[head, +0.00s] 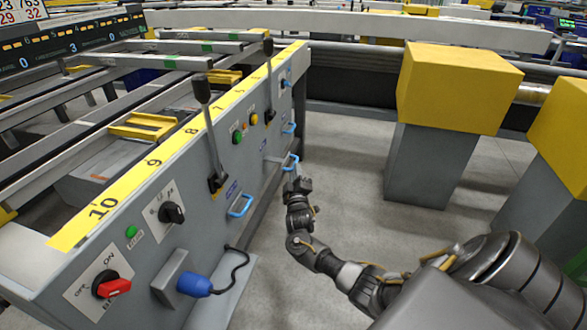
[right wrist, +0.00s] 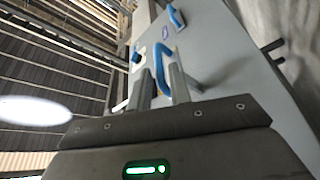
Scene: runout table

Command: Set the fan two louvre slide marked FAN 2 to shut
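Several blue loop handles stick out along the grey panel. The near one (head: 240,205) has a small blue label (head: 232,188) above it. The middle one (head: 290,161) is beside my right gripper (head: 293,172), and a far one (head: 289,128) is beyond it. The labels are too small to read, so I cannot tell which slide is FAN 2. In the right wrist view my right gripper's fingers (right wrist: 162,82) are apart, with a blue handle (right wrist: 162,62) at and between their tips; contact is unclear. Another blue handle (right wrist: 175,16) lies further off. My left gripper is out of view.
Two black-knobbed levers (head: 201,90) rise from the panel. A red rotary switch (head: 115,287), a black selector (head: 173,212) and a blue plug (head: 194,285) are on the near end. Yellow-topped grey posts (head: 455,88) stand to the right, with open floor between.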

